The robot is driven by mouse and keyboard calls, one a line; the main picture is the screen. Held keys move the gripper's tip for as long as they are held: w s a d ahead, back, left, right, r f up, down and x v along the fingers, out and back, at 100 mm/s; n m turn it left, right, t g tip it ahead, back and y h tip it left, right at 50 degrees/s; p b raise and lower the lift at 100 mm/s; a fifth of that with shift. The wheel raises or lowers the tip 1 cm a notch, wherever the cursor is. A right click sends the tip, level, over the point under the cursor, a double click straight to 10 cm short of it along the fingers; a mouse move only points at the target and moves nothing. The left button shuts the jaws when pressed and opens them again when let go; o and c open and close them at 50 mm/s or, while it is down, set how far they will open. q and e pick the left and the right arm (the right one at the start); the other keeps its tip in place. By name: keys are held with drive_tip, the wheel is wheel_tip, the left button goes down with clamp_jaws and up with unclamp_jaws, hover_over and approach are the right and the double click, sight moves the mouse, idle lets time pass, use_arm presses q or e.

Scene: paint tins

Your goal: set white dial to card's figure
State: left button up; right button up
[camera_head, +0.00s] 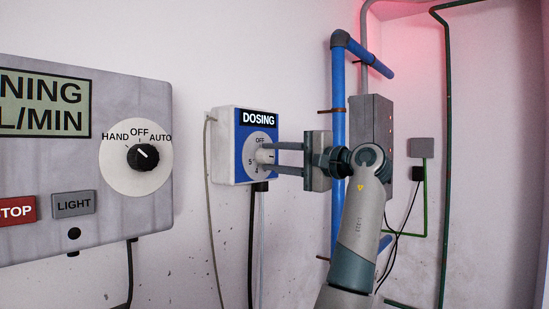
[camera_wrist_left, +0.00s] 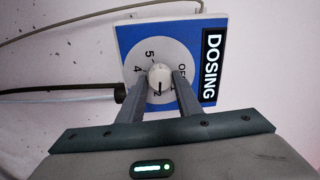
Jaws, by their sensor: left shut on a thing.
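The white dial (camera_head: 265,157) is on the blue and white DOSING box (camera_head: 226,146) on the wall. My left gripper (camera_head: 274,157) is shut on the dial, one finger on each side. In the left wrist view, the dial (camera_wrist_left: 160,76) sits between the fingertips (camera_wrist_left: 162,82). OFF, 4 and 5 show on the round scale; the fingers hide part of it. A dark mark on the dial's lower side faces what looks like a 2, but the exact setting is hard to read. No card with a figure shows in either view. My right gripper is not in view.
A grey panel (camera_head: 100,225) at left carries a black HAND/OFF/AUTO knob (camera_head: 143,157), a LIGHT button (camera_head: 74,203) and a red stop button (camera_head: 15,209). A blue pipe (camera_head: 338,100) and a grey box (camera_head: 371,115) stand behind my arm. Cables hang below the DOSING box.

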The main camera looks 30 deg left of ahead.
use_arm(q)
drive_tip(key=shift+m, duration=0.3)
drive_tip(key=o, duration=1)
drive_tip(key=shift+o, duration=0.2)
drive_tip(key=shift+d, duration=0.15)
